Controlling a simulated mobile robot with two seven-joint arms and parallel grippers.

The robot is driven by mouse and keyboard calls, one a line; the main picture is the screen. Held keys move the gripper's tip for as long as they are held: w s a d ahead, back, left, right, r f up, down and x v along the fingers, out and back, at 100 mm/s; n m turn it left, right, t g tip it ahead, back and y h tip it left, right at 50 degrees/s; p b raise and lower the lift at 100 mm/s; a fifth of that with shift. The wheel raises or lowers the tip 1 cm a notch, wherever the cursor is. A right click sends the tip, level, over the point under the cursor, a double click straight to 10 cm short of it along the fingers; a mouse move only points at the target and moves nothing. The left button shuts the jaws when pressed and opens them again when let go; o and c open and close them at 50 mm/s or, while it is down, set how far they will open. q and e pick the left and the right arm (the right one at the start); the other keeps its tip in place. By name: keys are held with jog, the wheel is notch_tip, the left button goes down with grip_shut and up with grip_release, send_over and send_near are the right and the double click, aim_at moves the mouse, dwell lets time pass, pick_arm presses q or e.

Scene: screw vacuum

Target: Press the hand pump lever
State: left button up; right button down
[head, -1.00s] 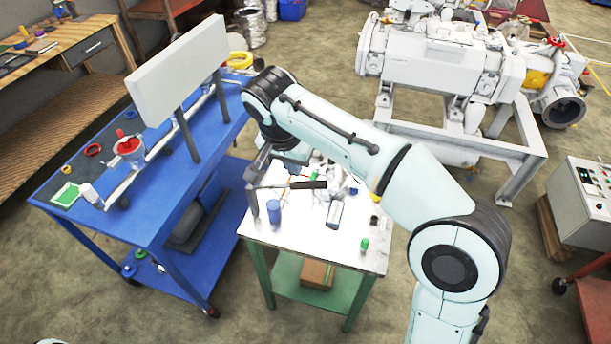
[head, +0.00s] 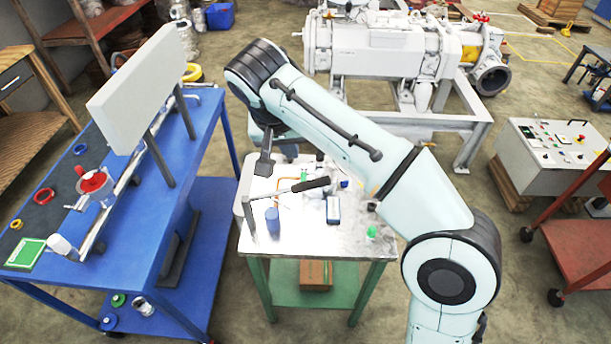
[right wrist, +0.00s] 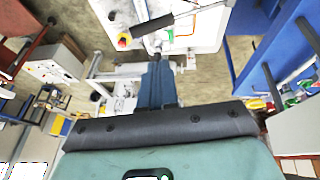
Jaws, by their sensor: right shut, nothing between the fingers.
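The hand pump lever (head: 311,184), a black grip on a thin grey rod, lies nearly level above the silver-topped table (head: 340,240). The black grip also shows in the right wrist view (right wrist: 152,26), slanting across the top. My right gripper (head: 264,168) is shut and empty, pointing down over the back left of this table, left of the black grip and apart from it. In the right wrist view its shut fingers (right wrist: 157,62) point toward the lever. The pump body under the lever is hard to make out. My left gripper is not in view.
Small items, among them a blue cylinder (head: 272,220) and a green-capped item (head: 372,232), stand on the table. A blue workbench (head: 165,190) with a grey panel (head: 140,85) is at left. A large white pump machine (head: 390,50) stands behind; a control console (head: 555,145) is at right.

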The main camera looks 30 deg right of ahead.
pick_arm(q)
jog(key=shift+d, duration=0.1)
pick_arm(e)
jog(key=shift+d, duration=0.1)
jog(key=b, duration=0.3)
send_near(310, 182)
jog(key=w+x, duration=0.1)
jog(key=x, duration=0.4)
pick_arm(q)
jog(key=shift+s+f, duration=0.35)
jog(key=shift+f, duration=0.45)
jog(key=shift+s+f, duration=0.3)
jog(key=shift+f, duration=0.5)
pick_arm(e)
jog(key=shift+s+d+f, duration=0.1)
jog(key=shift+d+f, duration=0.15)
jog(key=shift+f, duration=0.35)
